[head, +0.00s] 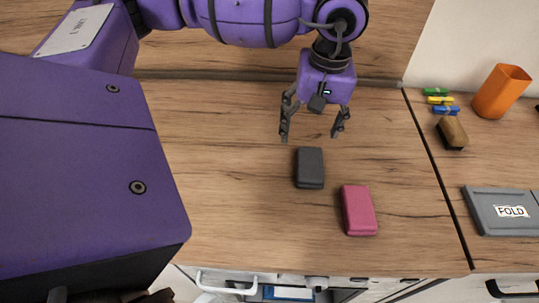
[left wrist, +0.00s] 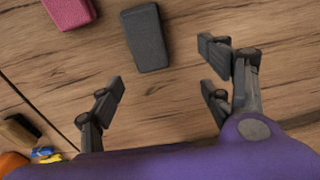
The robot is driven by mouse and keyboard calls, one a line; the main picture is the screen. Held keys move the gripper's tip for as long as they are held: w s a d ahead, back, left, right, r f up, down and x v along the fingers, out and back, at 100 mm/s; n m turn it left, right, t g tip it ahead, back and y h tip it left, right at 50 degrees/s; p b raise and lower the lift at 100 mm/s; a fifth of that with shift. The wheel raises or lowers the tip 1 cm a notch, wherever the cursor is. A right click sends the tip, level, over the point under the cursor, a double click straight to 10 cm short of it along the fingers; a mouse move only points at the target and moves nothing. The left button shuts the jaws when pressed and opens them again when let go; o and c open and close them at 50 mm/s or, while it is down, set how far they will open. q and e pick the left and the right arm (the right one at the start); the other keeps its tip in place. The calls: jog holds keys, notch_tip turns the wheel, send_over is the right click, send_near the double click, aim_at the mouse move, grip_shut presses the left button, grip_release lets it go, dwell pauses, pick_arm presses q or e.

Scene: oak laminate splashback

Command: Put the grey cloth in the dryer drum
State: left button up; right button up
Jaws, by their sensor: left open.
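A dark grey folded cloth (head: 310,168) lies flat on the wooden counter in the head view, and it also shows at the top of the left wrist view (left wrist: 146,38). My left gripper (head: 312,138) is open and empty, with its fingers pointing down just behind the cloth. In the left wrist view the cloth lies beyond the fingertips (left wrist: 165,75), not between them. The dryer (head: 300,292) seems to be the white appliance under the front edge of the counter; its drum is hidden. My right gripper does not show.
A pink folded cloth (head: 358,210) lies in front and right of the grey one. On the right stand a grey FOLD tray (head: 482,213), an orange cup (head: 501,91), a brown brush-like block (head: 451,132) and coloured clips (head: 440,100). The counter's left part is clear.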

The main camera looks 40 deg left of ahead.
aim_at(310, 163)
pick_arm(q)
jog(key=shift+s+d+f+h, duration=0.15)
jog(key=shift+s+f, duration=0.05)
jog(key=shift+f, duration=0.35)
jog(key=shift+s+d+f+h, duration=0.15)
jog(key=shift+s+f, duration=0.05)
jog(key=shift+f, duration=0.35)
jog(key=shift+w+d+f, duration=0.1)
jog(key=shift+d+f, duration=0.1)
jog(key=shift+d, duration=0.1)
jog(key=f, duration=0.4)
jog(key=f+p, duration=0.1)
jog(key=f, duration=0.1)
jog(key=shift+d+f, duration=0.2)
jog(key=shift+d, duration=0.1)
jog(key=shift+f, duration=0.55)
jog(key=shift+r, duration=0.1)
jog(key=c, duration=1.3)
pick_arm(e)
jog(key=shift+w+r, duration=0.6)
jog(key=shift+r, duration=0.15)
pick_arm(q)
jog(key=shift+r, duration=0.1)
